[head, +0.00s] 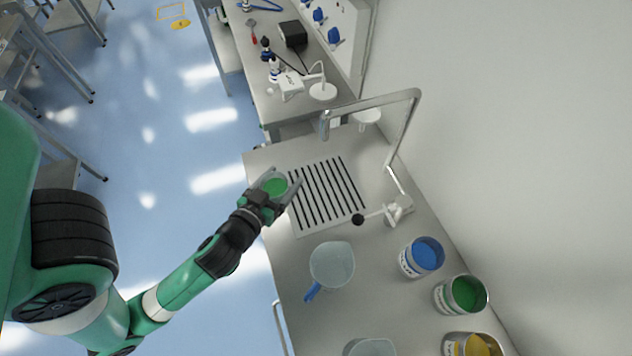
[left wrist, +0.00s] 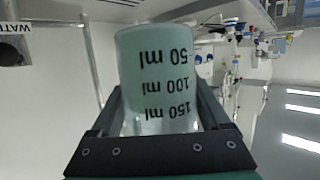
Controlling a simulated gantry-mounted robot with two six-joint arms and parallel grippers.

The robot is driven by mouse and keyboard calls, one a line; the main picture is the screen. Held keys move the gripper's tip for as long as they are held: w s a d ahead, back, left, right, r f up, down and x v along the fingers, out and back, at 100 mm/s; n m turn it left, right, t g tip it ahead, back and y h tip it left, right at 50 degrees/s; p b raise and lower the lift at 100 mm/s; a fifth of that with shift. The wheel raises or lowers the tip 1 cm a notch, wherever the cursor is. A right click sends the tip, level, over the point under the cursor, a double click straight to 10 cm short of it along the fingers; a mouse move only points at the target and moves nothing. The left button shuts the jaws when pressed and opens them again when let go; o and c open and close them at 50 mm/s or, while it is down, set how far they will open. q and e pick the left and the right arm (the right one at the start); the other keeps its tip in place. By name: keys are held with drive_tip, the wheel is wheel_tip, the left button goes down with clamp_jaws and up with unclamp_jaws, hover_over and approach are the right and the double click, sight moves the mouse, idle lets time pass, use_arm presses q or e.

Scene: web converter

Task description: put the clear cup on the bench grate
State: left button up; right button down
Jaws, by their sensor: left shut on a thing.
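The clear cup (head: 274,187) is between the fingers of my left gripper (head: 276,183), which is shut on it. It looks green inside from above in the head view. In the left wrist view the cup (left wrist: 158,75) shows black volume marks that read upside down, with a gripper finger on each side of it. The bench grate (head: 325,194), a panel with black slots, is just right of the cup in the head view. The cup appears near the grate's left edge; its height above the bench is hard to tell. My right gripper is not in view.
A tall tap (head: 405,135) arches over the bench behind the grate. A clear jug with a blue handle (head: 332,265) stands in front of it. Blue (head: 424,256), green (head: 464,294) and yellow (head: 473,345) paint cans line the right side. A white fixture with a black knob (head: 397,210) is beside the grate.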

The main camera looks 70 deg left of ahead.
use_arm(q)
drive_tip(key=w+a+f, duration=0.1)
drive_tip(key=w+f, duration=0.1)
drive_tip(key=w, duration=0.1)
drive_tip(key=w+a+f+b, duration=0.1)
drive_tip(key=w+f, duration=0.1)
drive_tip(key=w+a+f+b, duration=0.1)
drive_tip(key=w+a+f, duration=0.1)
drive_tip(key=w+f, duration=0.1)
drive_tip(key=shift+w+f, duration=0.1)
drive_tip(key=shift+w, duration=0.2)
drive_tip(key=shift+w+a+f, duration=0.2)
drive_tip(key=shift+w+f, duration=0.05)
drive_tip(key=shift+w, duration=0.05)
drive_tip(key=f, duration=0.1)
drive_tip(key=f+b, duration=0.2)
drive_tip(key=shift+w+a+f, duration=0.1)
drive_tip(key=shift+w+f, duration=0.05)
drive_tip(key=shift+w, duration=0.1)
drive_tip(key=shift+f, duration=0.2)
drive_tip(key=shift+r, duration=0.1)
